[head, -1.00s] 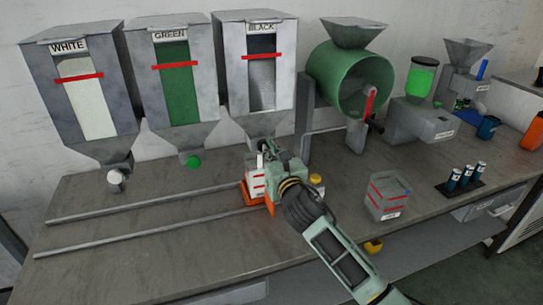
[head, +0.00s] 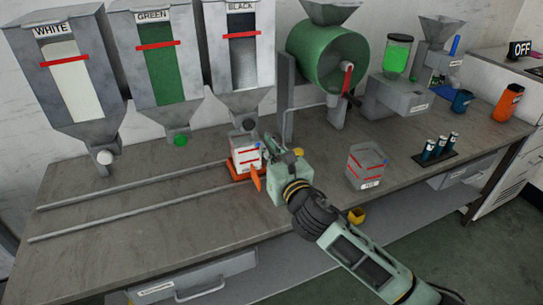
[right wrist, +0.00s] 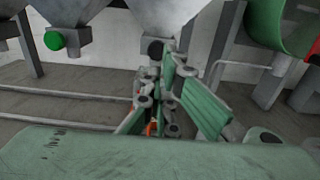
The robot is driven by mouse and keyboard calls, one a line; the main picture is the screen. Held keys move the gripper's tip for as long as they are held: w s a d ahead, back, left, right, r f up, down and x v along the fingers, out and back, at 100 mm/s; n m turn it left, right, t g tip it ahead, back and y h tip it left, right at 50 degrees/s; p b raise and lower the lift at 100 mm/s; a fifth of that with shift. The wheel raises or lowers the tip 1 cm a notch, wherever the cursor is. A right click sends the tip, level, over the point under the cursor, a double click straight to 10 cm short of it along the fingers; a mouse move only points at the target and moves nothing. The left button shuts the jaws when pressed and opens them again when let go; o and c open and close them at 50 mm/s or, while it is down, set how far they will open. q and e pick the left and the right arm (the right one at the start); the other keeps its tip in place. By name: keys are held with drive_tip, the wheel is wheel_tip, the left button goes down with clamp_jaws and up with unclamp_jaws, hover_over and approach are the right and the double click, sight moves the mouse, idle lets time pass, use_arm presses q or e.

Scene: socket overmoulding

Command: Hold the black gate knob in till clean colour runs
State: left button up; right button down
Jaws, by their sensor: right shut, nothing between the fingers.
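The black gate knob (head: 250,123) is at the outlet under the BLACK hopper (head: 239,75); it also shows in the right wrist view (right wrist: 155,49), beyond my fingers. My right gripper (head: 268,143) is shut and empty, in front of the knob and to its right, apart from it in the head view. In the right wrist view the closed fingers (right wrist: 160,75) point toward the knob. A white container with red bands (head: 245,154) stands on an orange carrier (head: 237,174) below the BLACK outlet. No running colour is visible. My left gripper is not in view.
The WHITE (head: 67,80) and GREEN (head: 158,70) hoppers stand to the left, with white and green knobs. Two rails (head: 120,192) cross the bench. A green drum (head: 327,60), a clear red-banded container (head: 366,166) and a rack of dark vials (head: 436,150) are to the right.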

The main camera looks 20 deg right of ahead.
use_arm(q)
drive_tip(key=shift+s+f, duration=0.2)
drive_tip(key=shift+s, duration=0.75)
use_arm(e)
drive_tip(key=shift+s, duration=1.2)
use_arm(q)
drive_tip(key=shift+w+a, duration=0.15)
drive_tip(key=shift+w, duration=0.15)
